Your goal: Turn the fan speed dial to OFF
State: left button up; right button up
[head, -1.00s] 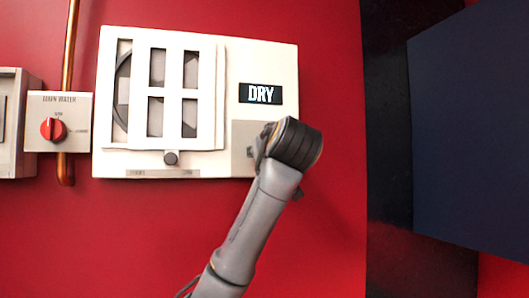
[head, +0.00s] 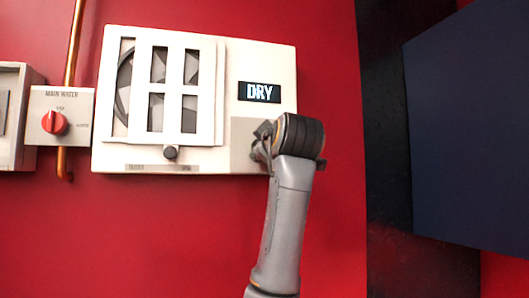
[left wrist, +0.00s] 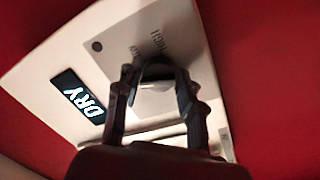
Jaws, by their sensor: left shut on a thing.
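The white fan unit (head: 270,60) hangs on a red wall, with a lit "DRY" display (head: 259,92) at its upper right. In the left wrist view, the rounded fan speed dial (left wrist: 155,98) sits between the fingers of my left gripper (left wrist: 157,88), which is shut on it. A "HIGH" label (left wrist: 153,44) shows on the grey plate beside the dial; the dial's pointer and exact setting cannot be read. In the head view, my left gripper (head: 262,141) is at the unit's lower right and hides the dial. My right gripper is not in view.
A slatted vent cover (head: 207,90) with a dark knob (head: 171,153) below it is left of the display. A main water box with a red knob (head: 55,122) and a copper pipe (head: 74,45) are at the left. A dark blue panel (head: 470,130) stands at the right.

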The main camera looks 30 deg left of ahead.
pick_arm(q)
jog(key=shift+w+f+n, duration=0.1)
jog(key=shift+n, duration=1.6)
jog(key=o, duration=1.2)
jog(key=shift+c, duration=0.2)
jog(key=v, duration=1.2)
